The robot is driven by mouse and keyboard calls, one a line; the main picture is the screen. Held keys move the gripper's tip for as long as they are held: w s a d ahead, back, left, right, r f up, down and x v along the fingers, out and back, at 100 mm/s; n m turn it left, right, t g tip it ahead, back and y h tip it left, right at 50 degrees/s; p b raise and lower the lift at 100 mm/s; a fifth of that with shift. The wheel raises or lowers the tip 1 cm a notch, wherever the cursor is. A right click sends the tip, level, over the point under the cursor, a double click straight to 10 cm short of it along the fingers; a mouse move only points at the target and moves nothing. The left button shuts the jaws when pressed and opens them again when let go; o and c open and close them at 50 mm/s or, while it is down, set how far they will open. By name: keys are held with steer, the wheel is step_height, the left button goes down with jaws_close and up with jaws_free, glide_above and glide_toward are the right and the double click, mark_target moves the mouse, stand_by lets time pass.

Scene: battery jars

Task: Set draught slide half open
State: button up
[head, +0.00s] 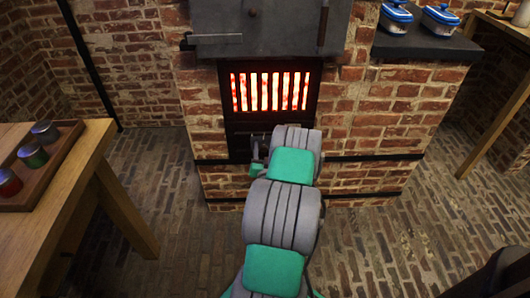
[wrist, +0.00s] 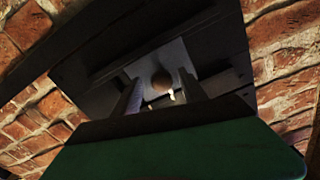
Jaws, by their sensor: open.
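My gripper (wrist: 156,77) is open, with one finger on each side of the knob. I cannot tell whether either finger touches it. In the head view the dark draught panel (head: 237,128) lies low on the brick furnace, under the glowing grate. My arm covers much of the panel there, so the slide's position cannot be read. A small bright spot shows beside the knob in the wrist view.
The glowing barred grate (head: 270,91) sits just above my wrist. A grey metal hood (head: 270,30) is over it. A wooden table (head: 125,195) with a tray of jars (head: 62,150) stands at left. Blue lidded dishes (head: 396,17) rest on a dark ledge at right.

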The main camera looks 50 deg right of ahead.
steer(key=b+v, duration=0.2)
steer(key=v, duration=0.5)
steer(key=shift+s+a, duration=0.25)
